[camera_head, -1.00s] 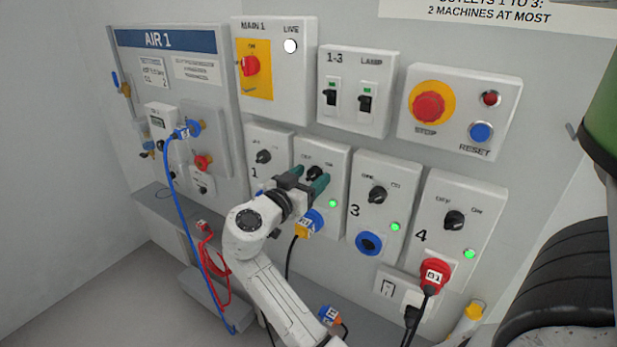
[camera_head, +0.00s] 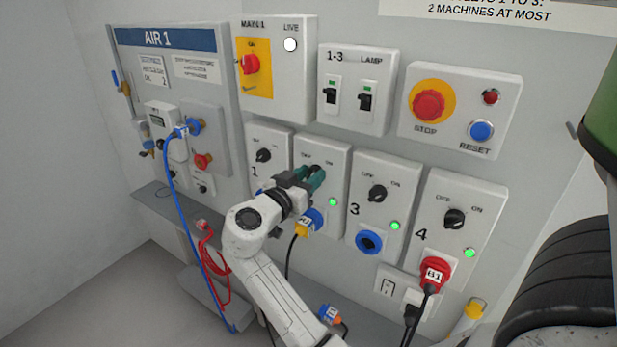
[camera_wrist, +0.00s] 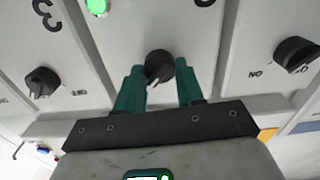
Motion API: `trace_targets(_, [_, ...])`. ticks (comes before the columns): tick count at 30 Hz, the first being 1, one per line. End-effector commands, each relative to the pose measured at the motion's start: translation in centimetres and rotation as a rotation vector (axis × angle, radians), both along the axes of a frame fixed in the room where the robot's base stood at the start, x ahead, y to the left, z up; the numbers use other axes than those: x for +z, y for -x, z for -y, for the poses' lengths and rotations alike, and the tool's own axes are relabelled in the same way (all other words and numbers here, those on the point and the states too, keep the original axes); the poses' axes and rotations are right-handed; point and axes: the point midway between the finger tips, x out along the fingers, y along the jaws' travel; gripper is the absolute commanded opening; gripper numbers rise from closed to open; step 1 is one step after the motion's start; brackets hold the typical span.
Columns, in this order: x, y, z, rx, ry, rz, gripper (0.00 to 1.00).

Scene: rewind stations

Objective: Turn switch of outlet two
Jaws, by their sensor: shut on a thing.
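The outlet two panel (camera_head: 331,162) is a white box between outlets 1 and 3. Its round black switch knob (camera_wrist: 159,67) shows in the wrist view between my two green fingers. In the head view my fingers mostly hide the knob. My gripper (camera_head: 314,175) is shut on the knob, one finger on each side. The green lamp of outlet two (camera_head: 333,202) is lit, and it also shows in the wrist view (camera_wrist: 97,6). A blue and yellow plug (camera_head: 306,226) sits below my gripper. The knob's exact angle is hard to tell.
The outlet 3 knob (camera_head: 377,194) and outlet 4 knob (camera_head: 454,219) are to the right, the outlet 1 knob (camera_head: 263,156) to the left. A red plug (camera_head: 433,274) is in outlet 4. The red stop button (camera_head: 429,105) is higher up.

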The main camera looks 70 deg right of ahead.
Motion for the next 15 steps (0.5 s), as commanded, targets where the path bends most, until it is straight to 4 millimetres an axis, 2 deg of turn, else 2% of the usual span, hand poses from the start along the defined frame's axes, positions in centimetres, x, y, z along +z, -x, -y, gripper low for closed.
trace_targets(15, [0.05,-0.22,-0.02,0.002,-0.096,-0.404,0.07])
